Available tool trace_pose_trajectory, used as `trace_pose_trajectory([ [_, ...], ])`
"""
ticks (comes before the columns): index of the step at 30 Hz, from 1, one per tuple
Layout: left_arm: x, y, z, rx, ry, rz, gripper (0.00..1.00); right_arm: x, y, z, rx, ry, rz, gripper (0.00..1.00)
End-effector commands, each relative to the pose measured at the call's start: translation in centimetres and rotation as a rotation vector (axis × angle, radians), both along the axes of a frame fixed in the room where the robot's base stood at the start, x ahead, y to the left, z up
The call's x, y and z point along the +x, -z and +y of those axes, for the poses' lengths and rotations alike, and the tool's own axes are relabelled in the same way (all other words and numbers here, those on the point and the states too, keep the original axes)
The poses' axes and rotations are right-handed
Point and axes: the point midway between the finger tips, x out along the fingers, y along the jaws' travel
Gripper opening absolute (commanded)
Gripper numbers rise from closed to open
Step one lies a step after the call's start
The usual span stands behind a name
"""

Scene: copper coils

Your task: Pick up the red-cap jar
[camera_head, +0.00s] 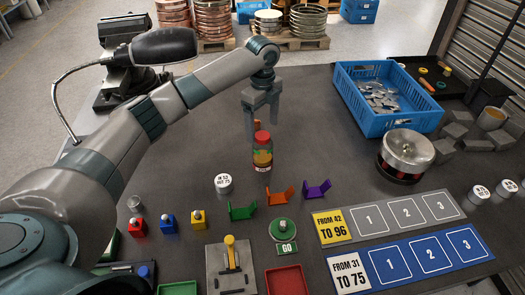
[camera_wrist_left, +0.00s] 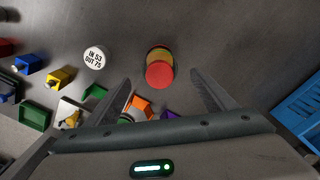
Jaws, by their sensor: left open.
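The red-cap jar (camera_head: 262,152) stands upright on the dark table, with a red lid and an orange-brown label. My left gripper (camera_head: 262,119) is open, just behind and above the jar in the head view, with its fingers pointing down. In the left wrist view the jar (camera_wrist_left: 160,69) shows from above, its red cap a little beyond the line between the two open fingertips (camera_wrist_left: 160,83). The fingers look apart from the jar. My right gripper is in neither view.
A white-topped cylinder (camera_head: 223,184) stands left of the jar. Green, orange (camera_head: 280,197) and purple (camera_head: 317,190) holders lie in front. A blue crate (camera_head: 413,122) of metal parts and a round metal-topped device (camera_head: 407,152) are at right. The table behind the jar is clear.

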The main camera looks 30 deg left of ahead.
Motion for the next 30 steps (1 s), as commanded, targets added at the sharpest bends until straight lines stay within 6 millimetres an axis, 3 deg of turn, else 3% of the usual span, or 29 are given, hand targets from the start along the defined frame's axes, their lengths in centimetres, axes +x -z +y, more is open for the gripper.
trace_pose_trajectory([
  [9, -0.1, 5.6, -0.1, 0.0, 0.0, 0.004, 0.78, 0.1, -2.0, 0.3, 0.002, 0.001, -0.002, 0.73],
  [15, -0.1, 8.0, 0.0, -0.001, 0.001, 0.001, 0.78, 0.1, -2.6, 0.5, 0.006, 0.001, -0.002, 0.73],
  [30, 0.0, 8.7, 0.0, 0.0, 0.001, 0.001, 0.78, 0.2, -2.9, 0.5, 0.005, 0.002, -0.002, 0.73],
])
